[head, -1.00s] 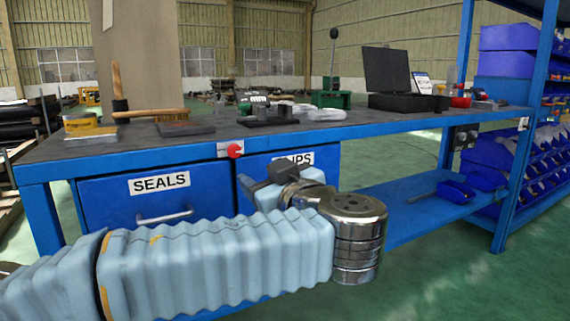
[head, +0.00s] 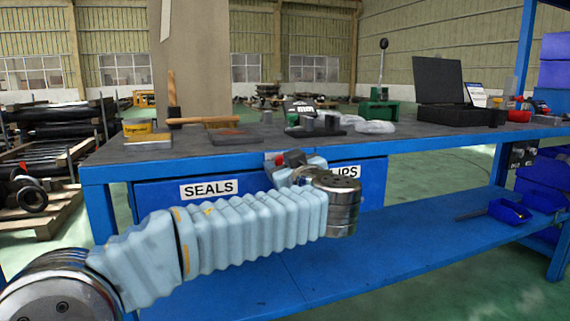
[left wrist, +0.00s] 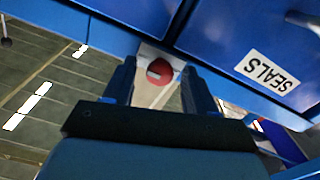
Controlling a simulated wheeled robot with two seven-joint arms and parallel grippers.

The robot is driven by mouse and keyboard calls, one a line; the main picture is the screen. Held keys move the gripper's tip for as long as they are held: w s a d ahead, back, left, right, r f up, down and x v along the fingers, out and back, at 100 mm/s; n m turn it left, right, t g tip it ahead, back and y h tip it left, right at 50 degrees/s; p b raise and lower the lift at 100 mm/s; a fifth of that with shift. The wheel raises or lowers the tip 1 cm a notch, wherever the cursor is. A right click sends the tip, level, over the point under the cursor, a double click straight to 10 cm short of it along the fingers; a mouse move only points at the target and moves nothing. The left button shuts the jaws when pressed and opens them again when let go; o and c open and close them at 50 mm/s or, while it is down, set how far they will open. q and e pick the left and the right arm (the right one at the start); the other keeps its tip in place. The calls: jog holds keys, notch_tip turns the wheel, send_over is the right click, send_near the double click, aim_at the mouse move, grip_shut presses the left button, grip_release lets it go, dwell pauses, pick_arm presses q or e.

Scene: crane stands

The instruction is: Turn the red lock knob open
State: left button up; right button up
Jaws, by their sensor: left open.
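The red lock knob (head: 279,160) sits on a pale plate at the bench's front edge, between the two blue drawers. In the left wrist view, the round knob (left wrist: 159,71) shows a pale bar across its face, and its plate (left wrist: 146,95) is behind it. My left gripper (head: 290,160) is at the knob, and in the head view it partly hides it. In the left wrist view, the open fingers (left wrist: 159,78) stand one on each side of the knob, with visible gaps. My right gripper is not in view.
The SEALS drawer (head: 160,193) is left of the knob, and the right drawer (head: 372,190) is partly behind my left arm. Both look shut.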

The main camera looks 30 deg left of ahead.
pick_arm(q)
grip_shut()
